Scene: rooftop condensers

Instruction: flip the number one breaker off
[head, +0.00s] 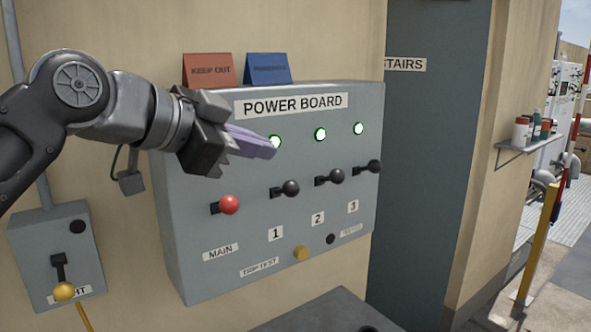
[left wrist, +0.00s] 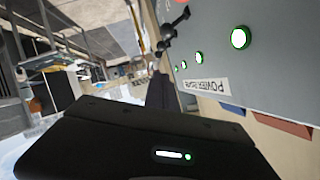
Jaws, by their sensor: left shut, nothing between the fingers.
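The grey power board (head: 200,270) hangs on the tan wall. The number one breaker (head: 291,187) is a black-knobbed lever above the label 1 (head: 275,233); its lever sticks out to the right like its neighbours. A green lamp (head: 275,142) above it is lit, partly behind my fingertips. My left gripper (head: 268,147) is shut and empty, in front of the board's upper left, above and left of the number one knob and apart from it. In the left wrist view, several lit green lamps (left wrist: 240,37) and black levers (left wrist: 172,30) show. My right gripper is out of view.
The red-knobbed main breaker (head: 229,205) is left of number one; breakers two (head: 336,176) and three (head: 374,166) are right. A yellow button (head: 301,253) sits below. Red (head: 208,70) and blue (head: 268,69) signs stand on top. A switch box (head: 40,240) is lower left.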

